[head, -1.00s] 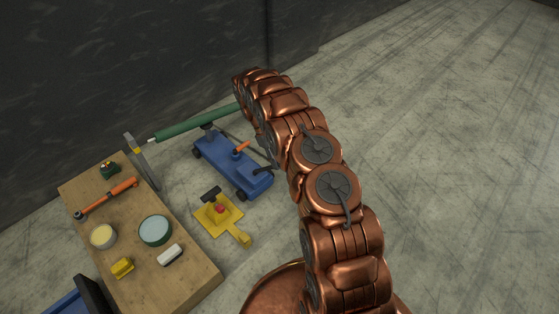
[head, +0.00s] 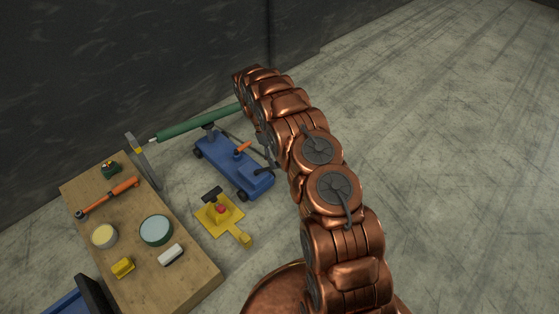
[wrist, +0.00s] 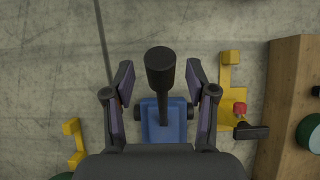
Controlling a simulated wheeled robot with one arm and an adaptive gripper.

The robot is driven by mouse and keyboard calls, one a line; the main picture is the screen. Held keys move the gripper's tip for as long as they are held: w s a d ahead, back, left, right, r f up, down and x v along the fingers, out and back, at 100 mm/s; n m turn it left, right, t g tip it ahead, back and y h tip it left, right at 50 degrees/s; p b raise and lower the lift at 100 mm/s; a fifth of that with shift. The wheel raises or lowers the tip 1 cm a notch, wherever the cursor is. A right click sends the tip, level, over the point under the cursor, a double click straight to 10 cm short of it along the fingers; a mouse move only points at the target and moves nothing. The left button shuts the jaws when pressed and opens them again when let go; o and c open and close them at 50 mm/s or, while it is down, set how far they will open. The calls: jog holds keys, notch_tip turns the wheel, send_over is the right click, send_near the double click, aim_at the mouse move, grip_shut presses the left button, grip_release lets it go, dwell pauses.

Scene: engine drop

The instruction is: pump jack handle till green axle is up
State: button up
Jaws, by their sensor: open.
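The blue jack (head: 222,165) stands on the floor left of my arm, with an orange piece on its top. The green axle (head: 190,122) lies slanted above the jack's far end, and its right part is hidden behind my arm. In the wrist view, the dark jack handle (wrist: 160,75) with a thick round end rises from the blue jack (wrist: 178,125). My gripper (wrist: 160,82) is open, with one finger on each side of the handle and a visible gap on both sides. In the head view my arm mostly hides the gripper.
A yellow stand (head: 229,226) with a red knob is beside the jack. A wooden table (head: 195,265) at left holds an orange tool, round tins and small items. A grey upright strip (head: 147,170) stands by the axle's end. The floor at right is clear.

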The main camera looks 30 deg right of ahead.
jog(key=v, duration=0.6)
jog(key=shift+w, duration=0.15)
jog(key=shift+r, duration=0.2)
dwell(1.3)
jog(key=s+a+r+m+t+p, duration=0.15)
jog(key=s+r+p, duration=0.4)
jog(key=r, duration=0.75)
jog(key=s+a+r+p, duration=0.2)
jog(key=s+r+p, duration=0.35)
jog(key=r, duration=0.85)
jog(key=s+a+r+m+t+p, duration=0.15)
jog(key=s+r+p, duration=0.35)
jog(key=r, duration=0.8)
jog(key=s+a+r+p, duration=0.2)
jog(key=s+r+p, duration=0.3)
jog(key=s, duration=0.4)
jog(key=s+a+r+y+p, duration=0.1)
jog(key=s+a+r+p, duration=0.2)
jog(key=s+r+p, duration=0.3)
jog(key=s+a+r+t+y+p, duration=0.1)
jog(key=s+a+r+p, duration=0.2)
jog(key=s, duration=0.9)
notch_tip(320, 180, up, 4)
jog(key=p, duration=0.3)
jog(key=shift+s+a+r+m, duration=0.15)
jog(key=shift+s+r+m, duration=0.05)
jog(key=shift+s+m, duration=0.1)
